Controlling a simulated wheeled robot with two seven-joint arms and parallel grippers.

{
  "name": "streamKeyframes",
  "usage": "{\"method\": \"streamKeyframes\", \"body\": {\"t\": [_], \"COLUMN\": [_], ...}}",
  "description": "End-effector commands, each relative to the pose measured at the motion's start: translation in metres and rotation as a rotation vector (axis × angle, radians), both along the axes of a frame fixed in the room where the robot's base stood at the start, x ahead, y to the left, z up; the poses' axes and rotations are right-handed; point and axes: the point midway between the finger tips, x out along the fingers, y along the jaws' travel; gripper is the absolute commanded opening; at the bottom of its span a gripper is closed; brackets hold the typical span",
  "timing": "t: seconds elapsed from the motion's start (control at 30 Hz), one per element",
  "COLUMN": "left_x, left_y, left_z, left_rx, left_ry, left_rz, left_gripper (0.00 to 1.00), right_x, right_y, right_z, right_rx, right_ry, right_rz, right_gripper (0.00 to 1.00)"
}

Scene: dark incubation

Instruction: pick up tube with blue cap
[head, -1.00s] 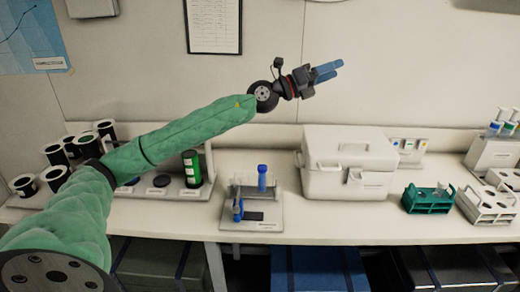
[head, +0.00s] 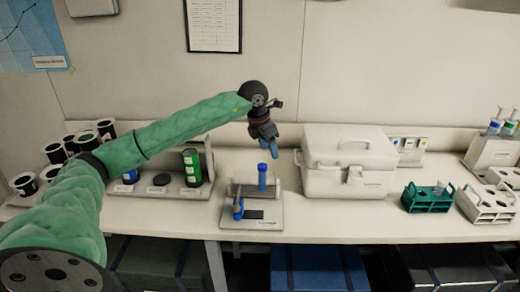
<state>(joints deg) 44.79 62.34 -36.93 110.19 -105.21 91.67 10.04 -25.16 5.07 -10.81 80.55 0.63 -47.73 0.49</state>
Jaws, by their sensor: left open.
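A tube with a blue cap (head: 262,178) stands upright in a small white bench device (head: 235,222) with a dark panel. A second blue piece (head: 238,208) sits lower at the left side of that device. My left gripper (head: 270,149) points down, just above the upright tube, with a small gap between them in the picture. It is open and holds nothing; its blue fingers overlap from this angle. My right gripper is not in view.
A white lidded box (head: 350,182) stands just right of the device. A green-labelled bottle (head: 192,167) and dark containers are to the left. A green rack (head: 428,200), a white rack (head: 487,210) and capped tubes (head: 508,129) stand to the right. The bench front is clear.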

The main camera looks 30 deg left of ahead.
Motion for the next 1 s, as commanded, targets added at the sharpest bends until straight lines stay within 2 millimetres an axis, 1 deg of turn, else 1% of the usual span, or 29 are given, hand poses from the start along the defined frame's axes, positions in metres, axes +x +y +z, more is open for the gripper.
{"method": "streamKeyframes", "body": {"t": [0.03, 0.13, 0.23, 0.37, 0.47, 0.8, 1.0], "left_x": [-0.006, -0.014, -0.019, -0.019, -0.018, -0.014, -0.012], "left_y": [0.006, 0.015, 0.019, 0.019, 0.018, 0.016, 0.015], "left_z": [-0.002, -0.004, -0.006, -0.011, -0.019, -0.061, -0.076], "left_rx": [0.032, 0.077, 0.095, 0.098, 0.097, 0.096, 0.095], "left_ry": [0.031, 0.080, 0.106, 0.113, 0.112, 0.112, 0.111], "left_rz": [0.008, 0.020, 0.027, 0.030, 0.029, 0.029, 0.029], "left_gripper": [0.57, 0.57, 0.57, 0.57, 0.57, 0.57, 0.57], "right_x": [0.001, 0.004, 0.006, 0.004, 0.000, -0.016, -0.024], "right_y": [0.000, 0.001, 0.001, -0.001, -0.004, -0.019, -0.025], "right_z": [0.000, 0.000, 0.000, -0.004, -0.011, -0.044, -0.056], "right_rx": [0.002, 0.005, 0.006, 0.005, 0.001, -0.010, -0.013], "right_ry": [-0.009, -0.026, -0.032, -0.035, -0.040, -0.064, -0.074], "right_rz": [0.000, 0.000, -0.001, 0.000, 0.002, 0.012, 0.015], "right_gripper": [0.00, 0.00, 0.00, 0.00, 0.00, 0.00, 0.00]}}
